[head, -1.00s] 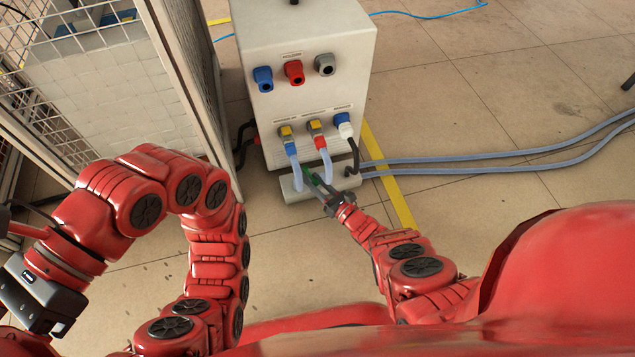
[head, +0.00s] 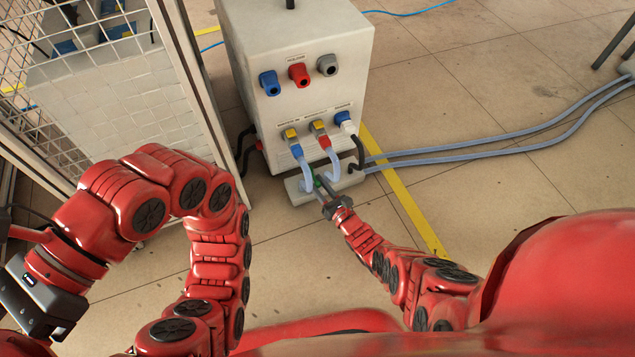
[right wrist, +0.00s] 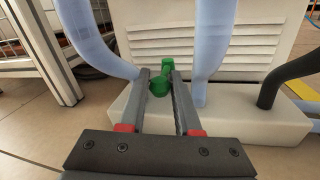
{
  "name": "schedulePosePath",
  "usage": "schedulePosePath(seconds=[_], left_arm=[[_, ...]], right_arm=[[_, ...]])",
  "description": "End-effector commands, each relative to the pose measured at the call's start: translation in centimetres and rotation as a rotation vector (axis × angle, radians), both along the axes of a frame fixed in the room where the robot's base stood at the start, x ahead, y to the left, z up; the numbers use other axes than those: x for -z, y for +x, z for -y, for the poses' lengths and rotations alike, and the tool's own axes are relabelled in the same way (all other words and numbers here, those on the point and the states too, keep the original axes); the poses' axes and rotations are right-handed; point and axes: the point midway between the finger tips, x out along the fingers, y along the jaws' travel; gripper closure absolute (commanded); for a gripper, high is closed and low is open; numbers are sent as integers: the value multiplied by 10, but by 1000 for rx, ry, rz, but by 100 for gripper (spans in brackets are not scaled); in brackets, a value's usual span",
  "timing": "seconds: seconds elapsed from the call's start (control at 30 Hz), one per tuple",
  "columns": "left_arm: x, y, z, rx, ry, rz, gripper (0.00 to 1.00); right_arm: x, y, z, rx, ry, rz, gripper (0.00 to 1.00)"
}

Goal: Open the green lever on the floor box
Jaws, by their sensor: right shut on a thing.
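The floor box (right wrist: 245,125) is a low white block at the foot of the heater cabinet; in the head view (head: 294,188) it shows too. The green lever (right wrist: 165,72) is on its top, between two pale blue hoses. It stands up between the fingers of my right gripper (right wrist: 162,77), which are shut on it, one at each side. In the head view this gripper (head: 320,181) reaches in from the lower right and mostly covers the lever. My left arm is bent at the left; its dark end shows at the lower left, its fingers not distinguishable.
The white heater cabinet (head: 300,75) with coloured connectors stands right behind the box. A mesh fence (head: 135,90) is at the left. Pale blue hoses (head: 480,143) run right across the floor, over a yellow line (head: 400,190). The tiled floor at the right is mostly clear.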

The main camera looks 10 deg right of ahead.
Motion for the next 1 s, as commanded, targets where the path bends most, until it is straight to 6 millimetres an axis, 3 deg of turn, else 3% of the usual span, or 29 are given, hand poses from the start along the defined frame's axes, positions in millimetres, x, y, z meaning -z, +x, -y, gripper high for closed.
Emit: schedulePosePath(seconds=[0.43, 0.47, 0.6, 1.0], left_arm=[[-2, 1, -1, 14, 0, 14, 39], [-2, 1, -1, 14, 0, 14, 39], [-2, 1, -1, 13, 0, 14, 39], [-2, 1, -1, 13, 0, 14, 39]], right_arm=[[2, -2, -2, 25, 1, -9, 100], [2, -2, -2, 25, 1, -8, 66], [1, -1, -1, 26, 1, -6, 41], [0, 0, -1, 26, 1, -3, 39]])
